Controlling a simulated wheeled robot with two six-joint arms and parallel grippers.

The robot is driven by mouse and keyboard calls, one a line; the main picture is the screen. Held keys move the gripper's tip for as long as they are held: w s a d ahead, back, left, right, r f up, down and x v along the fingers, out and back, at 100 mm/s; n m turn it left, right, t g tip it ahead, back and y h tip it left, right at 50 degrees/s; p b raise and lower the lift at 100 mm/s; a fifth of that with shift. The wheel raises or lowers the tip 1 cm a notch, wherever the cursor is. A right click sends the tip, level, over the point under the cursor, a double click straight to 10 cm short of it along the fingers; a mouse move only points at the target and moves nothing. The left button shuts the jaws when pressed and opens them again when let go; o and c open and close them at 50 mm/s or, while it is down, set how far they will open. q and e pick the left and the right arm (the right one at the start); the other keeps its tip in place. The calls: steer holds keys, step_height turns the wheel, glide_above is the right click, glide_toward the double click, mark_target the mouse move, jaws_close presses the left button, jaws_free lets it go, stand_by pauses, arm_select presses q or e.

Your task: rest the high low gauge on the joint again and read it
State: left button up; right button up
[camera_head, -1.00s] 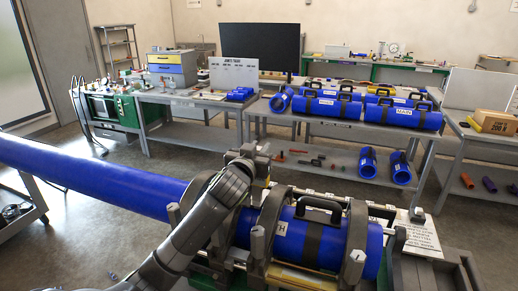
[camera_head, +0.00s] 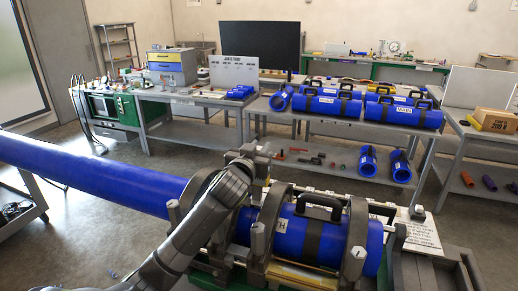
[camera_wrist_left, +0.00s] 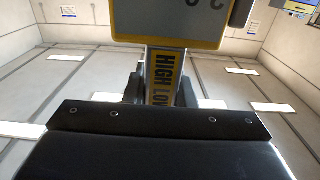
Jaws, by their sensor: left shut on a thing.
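The long blue pipe (camera_head: 100,178) comes in from the left to the clamp cart. A short blue pipe piece (camera_head: 291,243) with a black handle sits in the clamps (camera_head: 265,228) on the right. My left arm crosses in front of the joint area between them and hides much of it. My left gripper (camera_head: 262,153) is above the pipe. In the left wrist view it is shut on the high low gauge (camera_wrist_left: 165,75), which has a yellow "HIGH LOW" label and a grey, yellow-edged head. Gauge contact with the pipe cannot be told, and no reading is legible. My right gripper is out of view.
Behind the cart, a grey bench (camera_head: 262,104) carries several blue pipe pieces (camera_head: 330,106). More blue pieces and small tools lie on its lower shelf. A side table (camera_head: 480,134) with a cardboard box stands at the right. Open floor lies left of the cart.

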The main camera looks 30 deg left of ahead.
arm_select(q)
steer(key=shift+s+f, duration=0.15)
steer(key=shift+f, duration=0.35)
jaws_close()
stand_by(0.7)
stand_by(1.4)
step_height(320, 180, up, 8)
steer(key=p, duration=0.6)
steer(key=shift+f, duration=0.25)
steer(key=shift+w, duration=0.2)
stand_by(0.9)
